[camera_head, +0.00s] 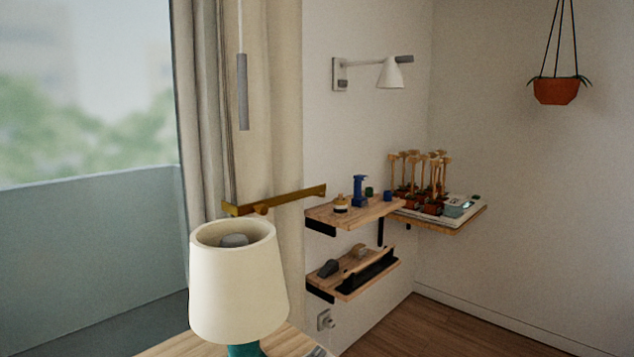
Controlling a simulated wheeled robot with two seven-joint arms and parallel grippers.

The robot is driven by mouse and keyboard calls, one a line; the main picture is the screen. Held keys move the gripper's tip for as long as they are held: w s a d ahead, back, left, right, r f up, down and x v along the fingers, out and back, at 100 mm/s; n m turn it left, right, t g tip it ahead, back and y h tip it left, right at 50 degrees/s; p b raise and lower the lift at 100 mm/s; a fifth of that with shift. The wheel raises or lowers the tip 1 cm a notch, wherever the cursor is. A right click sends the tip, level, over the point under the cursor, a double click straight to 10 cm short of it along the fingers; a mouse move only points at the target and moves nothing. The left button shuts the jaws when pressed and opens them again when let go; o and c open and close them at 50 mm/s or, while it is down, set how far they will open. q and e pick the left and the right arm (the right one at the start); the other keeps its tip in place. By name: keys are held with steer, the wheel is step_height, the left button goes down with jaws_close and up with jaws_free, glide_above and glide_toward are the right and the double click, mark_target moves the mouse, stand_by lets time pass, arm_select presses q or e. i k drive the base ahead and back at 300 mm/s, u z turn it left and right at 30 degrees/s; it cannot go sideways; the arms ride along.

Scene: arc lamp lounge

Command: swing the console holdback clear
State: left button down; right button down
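The holdback is a brass-coloured bar (285,201) at the middle of the camera_head view. It runs from in front of the curtain at its left end to above the upper wall shelf at its right end. A short knob shows on its left part. The beige curtain (275,110) hangs behind it. I cannot tell how the bar is fixed. Neither of my grippers is in view.
A table lamp with a cream shade (238,285) stands on a wooden console (178,343) in front, below the holdback. Two wall shelves (318,213) (312,283) with small items are to the right. A grey pull weight (243,92) hangs above the bar.

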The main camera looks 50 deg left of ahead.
mark_target(262, 207)
steer(key=i, duration=1.9)
steer(key=u, duration=4.05)
